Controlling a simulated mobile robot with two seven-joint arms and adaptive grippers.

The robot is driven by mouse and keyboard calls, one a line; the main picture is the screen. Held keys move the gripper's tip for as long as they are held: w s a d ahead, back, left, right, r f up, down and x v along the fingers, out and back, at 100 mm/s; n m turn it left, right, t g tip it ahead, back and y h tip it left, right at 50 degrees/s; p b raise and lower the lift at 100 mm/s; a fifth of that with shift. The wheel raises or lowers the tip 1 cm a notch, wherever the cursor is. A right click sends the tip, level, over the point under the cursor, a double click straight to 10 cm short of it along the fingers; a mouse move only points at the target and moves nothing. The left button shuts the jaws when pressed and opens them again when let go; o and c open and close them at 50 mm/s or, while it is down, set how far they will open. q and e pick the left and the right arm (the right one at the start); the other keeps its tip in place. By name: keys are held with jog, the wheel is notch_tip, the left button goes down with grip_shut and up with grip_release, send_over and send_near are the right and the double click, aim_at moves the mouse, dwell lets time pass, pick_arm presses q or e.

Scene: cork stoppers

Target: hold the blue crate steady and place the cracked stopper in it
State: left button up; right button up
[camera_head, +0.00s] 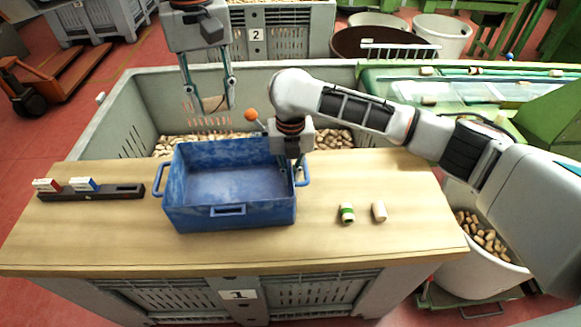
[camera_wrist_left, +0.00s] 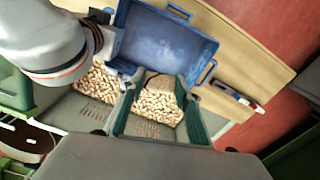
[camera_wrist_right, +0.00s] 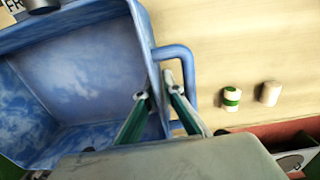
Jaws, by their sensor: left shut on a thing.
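The blue crate (camera_head: 228,215) stands upright on the wooden table and is empty where I see inside; it also shows in the left wrist view (camera_wrist_left: 165,45). My left gripper (camera_head: 212,105) hangs above and behind the crate, apart from it. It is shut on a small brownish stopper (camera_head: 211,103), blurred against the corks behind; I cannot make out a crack. My right gripper (camera_wrist_right: 160,93) is at the crate's right side by the handle (camera_wrist_right: 188,75). Its fingers straddle the crate wall, one inside and one outside, with a small gap; whether they touch is unclear.
A green-banded stopper (camera_head: 347,213) and a plain pale stopper (camera_head: 379,212) stand on the table right of the crate. A black rack (camera_head: 122,191) with small blocks lies at left. A grey bin (camera_head: 120,110) of corks stands behind the table. The table front is clear.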

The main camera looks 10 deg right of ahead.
grip_shut()
pick_arm(q)
notch_tip(320, 180, down, 13)
dwell(1.9)
jog(key=o, duration=0.8)
jog(key=shift+r, duration=0.1)
